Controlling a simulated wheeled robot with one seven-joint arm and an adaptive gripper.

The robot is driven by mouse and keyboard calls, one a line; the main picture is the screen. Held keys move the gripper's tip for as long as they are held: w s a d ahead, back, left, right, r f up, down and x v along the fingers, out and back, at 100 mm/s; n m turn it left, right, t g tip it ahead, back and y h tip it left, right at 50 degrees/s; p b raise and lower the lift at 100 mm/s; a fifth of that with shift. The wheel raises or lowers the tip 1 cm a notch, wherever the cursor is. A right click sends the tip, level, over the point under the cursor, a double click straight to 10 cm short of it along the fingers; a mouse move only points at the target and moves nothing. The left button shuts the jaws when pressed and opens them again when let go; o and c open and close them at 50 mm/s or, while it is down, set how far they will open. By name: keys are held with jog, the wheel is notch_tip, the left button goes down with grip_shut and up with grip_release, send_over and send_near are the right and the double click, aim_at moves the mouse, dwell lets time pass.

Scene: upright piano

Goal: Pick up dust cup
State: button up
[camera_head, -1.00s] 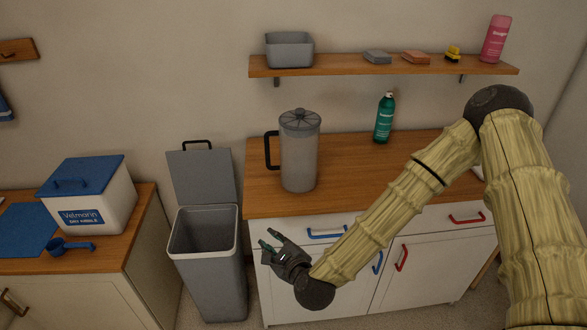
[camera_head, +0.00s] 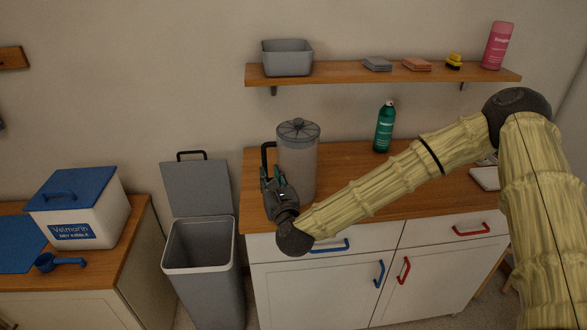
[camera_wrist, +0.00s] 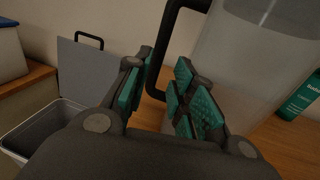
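The dust cup (camera_head: 300,160) is a tall translucent grey canister with a dark ribbed lid and a black side handle. It stands upright on the wooden counter. In the wrist view the cup (camera_wrist: 240,60) fills the upper right, and its black handle (camera_wrist: 172,38) runs down to the gap between my fingers. My gripper (camera_head: 274,176) is at the cup's left side, by the handle. In the wrist view my gripper (camera_wrist: 160,95) has its green-padded fingers apart, one on each side of the handle's lower part. I cannot tell whether any pad touches the handle or cup.
A green spray bottle (camera_head: 384,128) stands behind right of the cup. An open grey bin (camera_head: 200,258) is left of the counter (camera_head: 350,190). A shelf (camera_head: 350,76) with a grey tub (camera_head: 287,58) hangs above. A white kibble box (camera_head: 84,222) stands at left.

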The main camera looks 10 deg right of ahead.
aim_at(266, 170)
jog(key=w+p, duration=0.1)
jog(key=w, duration=0.1)
jog(key=w+a+p, duration=0.1)
jog(key=w, duration=0.1)
jog(key=shift+a+f, duration=0.1)
jog(key=shift+a, duration=0.05)
jog(key=shift+w+f, duration=0.1)
jog(key=shift+w, duration=0.45)
grip_shut()
